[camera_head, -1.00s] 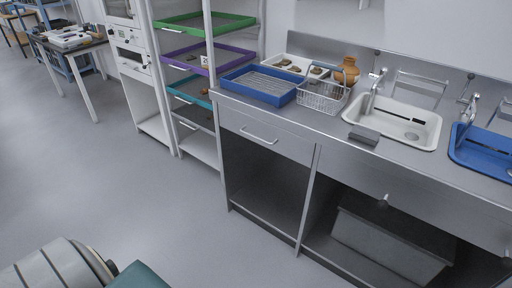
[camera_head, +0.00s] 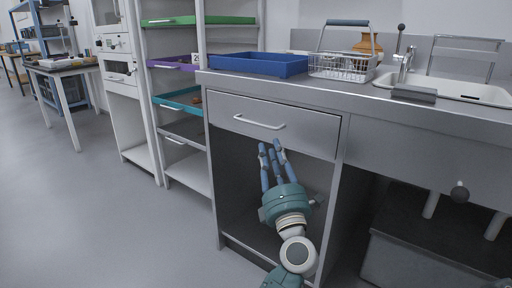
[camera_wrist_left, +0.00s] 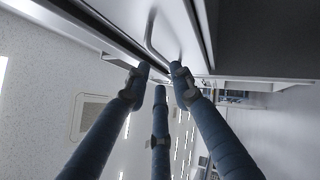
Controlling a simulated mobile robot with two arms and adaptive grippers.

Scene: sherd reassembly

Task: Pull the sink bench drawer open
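The sink bench drawer (camera_head: 295,133) is a grey metal front at the left end of the bench, and it looks shut. Its bar handle (camera_head: 259,122) runs across the upper middle of the front. My left gripper (camera_head: 271,147) is below the handle, in front of the open bay, fingers pointing up and apart. In the left wrist view, the handle (camera_wrist_left: 151,37) lies just beyond the spread, empty fingertips (camera_wrist_left: 159,72). I cannot tell whether any finger touches the drawer. My right gripper is out of view.
The bench top (camera_head: 360,92) carries a blue tray (camera_head: 258,65), a wire basket (camera_head: 342,67) and a white sink (camera_head: 470,90). A shelf rack (camera_head: 200,150) with coloured trays stands left of the bench. The floor (camera_head: 110,220) at left is clear.

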